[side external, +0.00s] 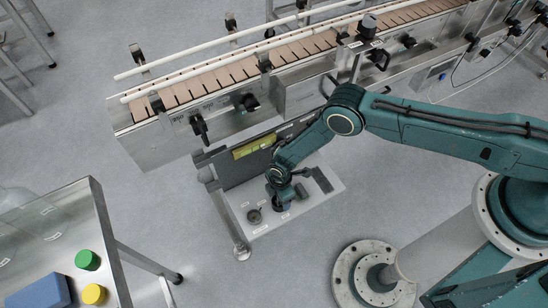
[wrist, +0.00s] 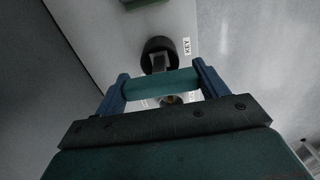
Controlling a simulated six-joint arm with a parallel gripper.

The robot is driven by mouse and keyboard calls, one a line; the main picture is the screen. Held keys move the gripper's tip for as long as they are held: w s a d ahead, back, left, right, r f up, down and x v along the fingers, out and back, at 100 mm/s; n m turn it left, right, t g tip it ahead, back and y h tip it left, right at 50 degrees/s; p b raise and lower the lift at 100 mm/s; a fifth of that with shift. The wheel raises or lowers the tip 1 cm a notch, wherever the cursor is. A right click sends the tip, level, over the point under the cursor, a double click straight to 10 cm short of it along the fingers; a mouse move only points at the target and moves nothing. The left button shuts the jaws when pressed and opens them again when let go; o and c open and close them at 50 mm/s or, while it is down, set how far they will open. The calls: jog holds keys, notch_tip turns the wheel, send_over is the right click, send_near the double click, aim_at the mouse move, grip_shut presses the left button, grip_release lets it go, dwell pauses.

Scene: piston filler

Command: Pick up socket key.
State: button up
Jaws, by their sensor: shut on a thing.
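The socket key (wrist: 162,84) shows in the wrist view as a teal bar lying across between the two blue fingers of my gripper (wrist: 160,76). The fingers touch its two ends, and my gripper is shut on it. A grey shaft runs from the bar to a dark round piece beside a "KEY" label. I cannot tell whether the key stands in a holder or is clear of it. In the side external view my gripper (side external: 283,197) is low over the pale board, and the key is mostly hidden by it.
The pale board (side external: 305,208) also carries a small dark round part (side external: 254,216). A dark panel with a yellow-green strip (side external: 254,146) stands behind it. The conveyor (side external: 215,86) runs along the back. A steel table (side external: 40,235) with green and yellow caps is at lower left.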

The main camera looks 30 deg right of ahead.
jog(key=shift+r, duration=0.1)
notch_tip(320, 180, up, 20)
dwell(0.8)
dwell(0.6)
jog(key=a+f+n, duration=0.6)
jog(key=a+f, duration=0.4)
jog(key=f, duration=0.2)
jog(key=shift+f, duration=0.35)
jog(key=shift+f, duration=0.4)
